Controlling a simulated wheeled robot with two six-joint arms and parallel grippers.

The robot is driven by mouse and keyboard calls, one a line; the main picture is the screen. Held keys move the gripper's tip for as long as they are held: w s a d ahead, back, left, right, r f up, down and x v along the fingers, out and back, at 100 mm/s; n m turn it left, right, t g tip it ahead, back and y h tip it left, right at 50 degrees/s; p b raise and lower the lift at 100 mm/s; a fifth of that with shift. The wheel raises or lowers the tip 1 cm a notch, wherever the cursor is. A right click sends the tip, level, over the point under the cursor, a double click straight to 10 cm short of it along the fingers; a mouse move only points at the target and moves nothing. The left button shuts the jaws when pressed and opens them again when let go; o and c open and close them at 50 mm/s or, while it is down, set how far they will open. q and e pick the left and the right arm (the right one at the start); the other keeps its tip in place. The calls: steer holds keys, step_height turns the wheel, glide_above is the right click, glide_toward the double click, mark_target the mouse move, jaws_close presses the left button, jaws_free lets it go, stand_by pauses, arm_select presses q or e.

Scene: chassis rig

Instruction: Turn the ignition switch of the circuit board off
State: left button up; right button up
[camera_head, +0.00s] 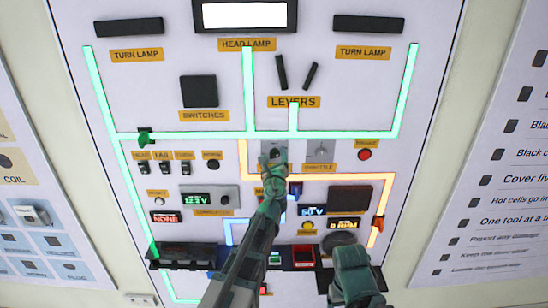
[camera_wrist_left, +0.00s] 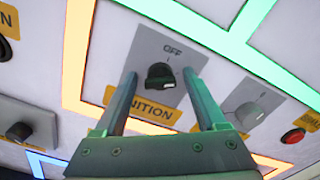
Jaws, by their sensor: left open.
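The ignition switch is a black rotary knob (camera_wrist_left: 160,76) on a grey plate (camera_wrist_left: 143,48), in the middle of the left wrist view. The word OFF and a small tick mark are above it, and an orange IGNITION label is below. The knob's white mark points to the right, away from OFF. My left gripper (camera_wrist_left: 160,82) is open, with one finger on each side of the knob; contact cannot be told. In the head view my left gripper (camera_head: 275,160) covers much of the ignition plate. Part of my right arm (camera_head: 352,275) shows at the lower right; its fingers cannot be made out.
A throttle knob (camera_wrist_left: 250,115) and a red button (camera_wrist_left: 293,135) are to the right of the ignition. Glowing green and orange strips run around the plate. A red clip-like part (camera_head: 377,224) is at the right strip, and a dark shelf (camera_head: 185,255) is low on the board.

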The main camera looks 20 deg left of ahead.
arm_select(q)
jaws_close()
steer(key=shift+n, duration=0.3)
steer(key=n, duration=0.5)
steer(key=shift+f, duration=0.1)
steer(key=n, duration=0.6)
steer(key=shift+f, duration=0.1)
steer(key=shift+n, duration=0.3)
steer(key=shift+s, duration=0.1)
jaws_free()
stand_by(0.4)
